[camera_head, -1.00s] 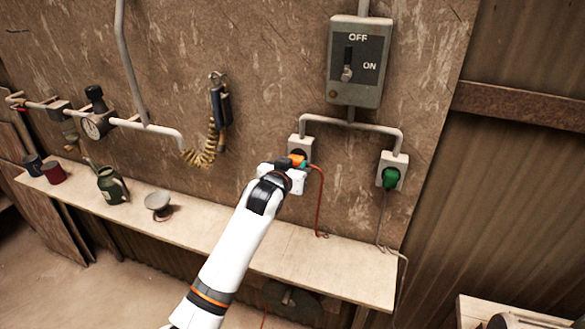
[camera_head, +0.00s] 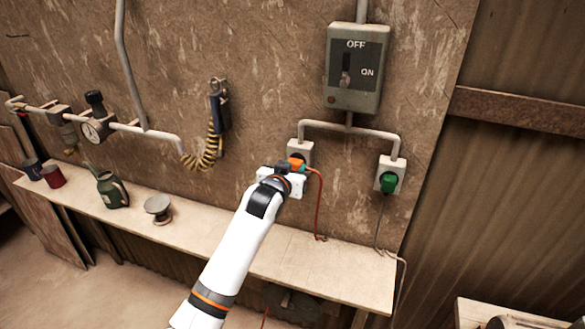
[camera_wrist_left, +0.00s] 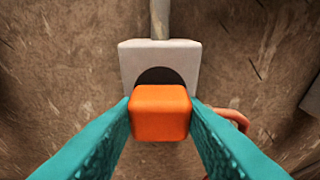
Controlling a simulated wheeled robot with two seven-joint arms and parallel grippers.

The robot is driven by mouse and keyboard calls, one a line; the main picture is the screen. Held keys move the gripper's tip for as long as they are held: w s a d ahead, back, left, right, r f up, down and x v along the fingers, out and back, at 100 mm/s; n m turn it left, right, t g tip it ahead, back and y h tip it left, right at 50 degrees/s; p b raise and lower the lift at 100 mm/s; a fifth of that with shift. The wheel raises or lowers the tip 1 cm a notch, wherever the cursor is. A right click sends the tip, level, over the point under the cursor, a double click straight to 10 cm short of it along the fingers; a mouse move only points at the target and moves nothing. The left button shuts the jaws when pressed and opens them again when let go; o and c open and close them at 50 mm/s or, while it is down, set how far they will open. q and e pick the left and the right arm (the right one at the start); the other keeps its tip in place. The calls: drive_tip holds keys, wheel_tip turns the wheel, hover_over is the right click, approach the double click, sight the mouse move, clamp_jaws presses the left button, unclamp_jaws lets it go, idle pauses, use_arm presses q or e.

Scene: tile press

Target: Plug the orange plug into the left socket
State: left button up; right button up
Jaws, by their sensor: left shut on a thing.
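The orange plug (camera_head: 297,163) is between the fingers of my left gripper (camera_head: 289,168). In the left wrist view the teal fingers (camera_wrist_left: 160,118) press on both sides of the plug (camera_wrist_left: 160,113). The left socket (camera_head: 302,149) is a pale box on the wall, below a pipe. In the left wrist view the socket (camera_wrist_left: 135,58) lies right behind the plug, and its dark round opening is partly covered by it. I cannot tell how deep the plug sits in the opening. The plug's red cord (camera_head: 319,205) hangs down to the shelf. My right gripper is out of view.
A green plug (camera_head: 388,182) sits in the right socket (camera_head: 391,166). A switch box (camera_head: 354,69) marked OFF and ON is above. The shelf (camera_head: 230,232) below holds a green can (camera_head: 112,190) and a small stand (camera_head: 158,208).

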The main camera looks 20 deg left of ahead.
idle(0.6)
use_arm(q)
drive_tip(key=shift+w, duration=0.4)
idle(0.8)
idle(0.4)
drive_tip(key=shift+s+p, duration=0.4)
drive_tip(key=shift+p, duration=0.2)
drive_tip(key=shift+p, duration=0.35)
idle(0.4)
drive_tip(key=shift+w, duration=0.4)
idle(0.5)
drive_tip(key=o, duration=1.1)
